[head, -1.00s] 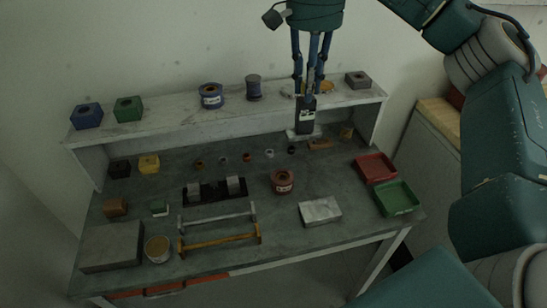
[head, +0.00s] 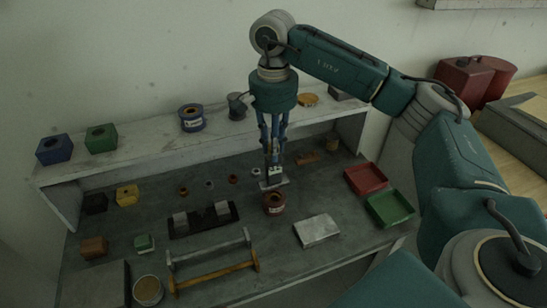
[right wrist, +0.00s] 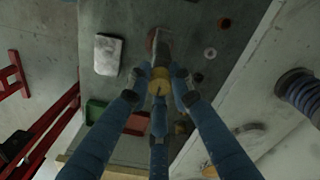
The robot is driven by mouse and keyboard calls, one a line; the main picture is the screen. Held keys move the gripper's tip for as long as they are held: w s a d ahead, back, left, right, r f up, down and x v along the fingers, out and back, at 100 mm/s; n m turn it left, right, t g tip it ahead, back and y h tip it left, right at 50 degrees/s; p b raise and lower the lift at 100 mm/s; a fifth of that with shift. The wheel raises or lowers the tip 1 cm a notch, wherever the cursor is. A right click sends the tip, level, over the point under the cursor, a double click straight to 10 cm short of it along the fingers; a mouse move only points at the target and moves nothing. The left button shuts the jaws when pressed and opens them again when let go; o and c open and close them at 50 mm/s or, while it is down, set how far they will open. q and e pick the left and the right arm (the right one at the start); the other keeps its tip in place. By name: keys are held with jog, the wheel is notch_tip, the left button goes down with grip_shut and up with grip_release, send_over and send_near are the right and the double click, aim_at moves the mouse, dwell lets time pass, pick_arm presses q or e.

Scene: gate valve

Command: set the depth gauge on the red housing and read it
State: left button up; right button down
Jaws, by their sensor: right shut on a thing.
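The red housing (head: 274,204) is a short round reddish-brown part with a pale label, standing on the grey bench. My right gripper (head: 273,148) points straight down and is shut on the depth gauge (head: 274,184), whose flat pale crossbar base shows just above the housing's far rim. Whether the base touches the housing I cannot tell. In the right wrist view, the fingers (right wrist: 157,85) close around the gauge's yellowish top (right wrist: 159,75); a reddish edge of the housing (right wrist: 152,38) shows beyond it, mostly hidden. The gauge's reading is not legible. My left gripper is out of view.
A pale block (head: 317,231) lies right of the housing. A red tray (head: 366,179) and green tray (head: 390,208) are farther right. The raised shelf (head: 150,145) runs along the back.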

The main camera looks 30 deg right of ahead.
aim_at(274, 182)
jog(key=shift+s+f+p, duration=0.25)
jog(key=shift+f+p, duration=0.05)
jog(key=shift+f, duration=0.5)
jog(key=f, duration=0.2)
jog(key=shift+w+f+p, duration=0.2)
jog(key=shift+f+p, duration=0.15)
jog(key=shift+f, duration=0.05)
jog(key=shift+f+b, duration=0.35)
jog(key=shift+b, duration=0.05)
jog(key=c, duration=1.7)
grip_release()
jog(key=shift+o, duration=0.8)
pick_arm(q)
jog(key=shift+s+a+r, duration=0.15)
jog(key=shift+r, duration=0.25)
pick_arm(e)
jog(key=shift+r, duration=0.1)
jog(key=shift+s, duration=0.1)
